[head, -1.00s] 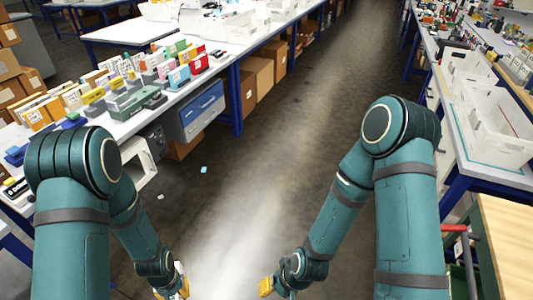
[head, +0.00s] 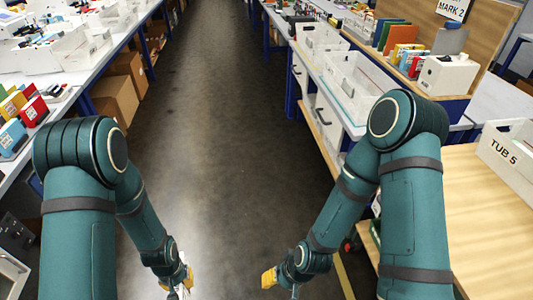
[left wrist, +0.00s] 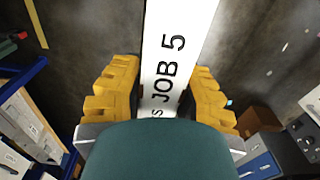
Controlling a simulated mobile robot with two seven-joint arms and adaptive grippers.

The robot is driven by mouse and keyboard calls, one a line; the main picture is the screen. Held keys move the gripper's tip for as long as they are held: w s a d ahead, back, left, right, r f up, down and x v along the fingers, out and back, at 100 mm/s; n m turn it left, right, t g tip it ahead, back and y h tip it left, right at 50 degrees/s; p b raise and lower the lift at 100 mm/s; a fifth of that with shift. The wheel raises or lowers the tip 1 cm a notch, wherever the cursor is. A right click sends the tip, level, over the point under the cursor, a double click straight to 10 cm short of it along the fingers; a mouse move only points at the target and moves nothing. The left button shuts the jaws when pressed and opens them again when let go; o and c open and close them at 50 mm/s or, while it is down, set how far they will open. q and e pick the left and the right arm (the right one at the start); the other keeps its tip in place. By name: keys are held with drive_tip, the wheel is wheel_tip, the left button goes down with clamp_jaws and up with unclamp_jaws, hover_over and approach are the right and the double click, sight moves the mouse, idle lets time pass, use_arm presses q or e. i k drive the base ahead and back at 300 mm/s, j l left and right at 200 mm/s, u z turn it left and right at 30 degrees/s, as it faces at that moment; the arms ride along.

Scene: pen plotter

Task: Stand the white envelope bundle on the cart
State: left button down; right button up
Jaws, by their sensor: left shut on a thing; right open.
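My left gripper (head: 178,282) hangs low over the floor in the head view. In the left wrist view its yellow fingers (left wrist: 164,85) are shut on the white envelope bundle (left wrist: 181,35), whose face reads "JOB 5". Only a sliver of the bundle shows in the head view. My right gripper (head: 271,280) is open, low over the floor, with nothing visible in it. A pale wooden top (head: 480,215), apparently the cart's, lies at the right of the head view, partly behind my right arm. A wheel shows below its left side.
A white box (head: 512,160) marked "TUB 5" stands on the wooden top's far right. Benches with white trays (head: 350,85) line the right. A cluttered bench (head: 75,75) runs along the left. The aisle floor (head: 225,130) between is clear.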

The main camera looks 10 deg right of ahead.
sight(455, 210)
drive_tip(key=z, duration=1.4)
